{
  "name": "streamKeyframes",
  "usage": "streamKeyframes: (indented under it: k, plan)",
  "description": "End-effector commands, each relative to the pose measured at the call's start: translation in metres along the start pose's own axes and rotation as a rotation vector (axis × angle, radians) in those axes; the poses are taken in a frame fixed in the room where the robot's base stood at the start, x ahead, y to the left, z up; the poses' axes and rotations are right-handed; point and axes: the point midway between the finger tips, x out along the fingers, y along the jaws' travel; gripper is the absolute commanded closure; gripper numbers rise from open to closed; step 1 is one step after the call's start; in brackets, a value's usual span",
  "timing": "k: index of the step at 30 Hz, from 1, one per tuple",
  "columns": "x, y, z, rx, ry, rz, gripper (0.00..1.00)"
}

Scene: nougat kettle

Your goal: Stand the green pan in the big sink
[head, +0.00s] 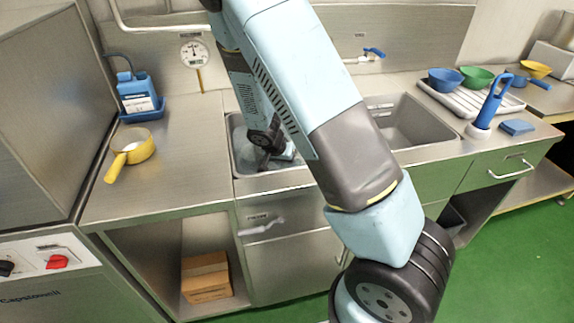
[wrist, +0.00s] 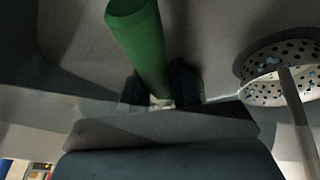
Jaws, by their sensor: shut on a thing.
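My gripper (wrist: 160,88) is shut on a green handle (wrist: 142,40) in the wrist view, with one dark finger on each side. I take it for the green pan's handle; the pan's body is not visible.
A perforated strainer (wrist: 262,62) with a pale handle is right of the gripper. A yellow pan (head: 138,148) and a blue canister (head: 137,92) stand on the left counter. Blue, green and yellow bowls are around the white drainer (head: 470,100); a blue brush (head: 490,105) stands nearby.

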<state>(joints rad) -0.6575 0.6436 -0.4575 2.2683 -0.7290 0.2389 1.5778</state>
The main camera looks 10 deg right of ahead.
Motion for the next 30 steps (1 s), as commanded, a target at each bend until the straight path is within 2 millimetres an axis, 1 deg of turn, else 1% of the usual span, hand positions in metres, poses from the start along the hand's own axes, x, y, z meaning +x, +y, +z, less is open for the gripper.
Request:
streamKeyframes:
  k: [14,15,24,30]
  plan:
    - [0.0053,-0.0014,0.0023,-0.001,0.0,0.0,1.0]
    - [0.0053,-0.0015,0.0023,-0.001,0.0,0.0,0.67]
    - [0.0053,-0.0013,0.0023,0.0,0.0,0.0,0.39]
    - [0.0054,-0.0012,0.0027,-0.001,-0.001,0.0,0.39]
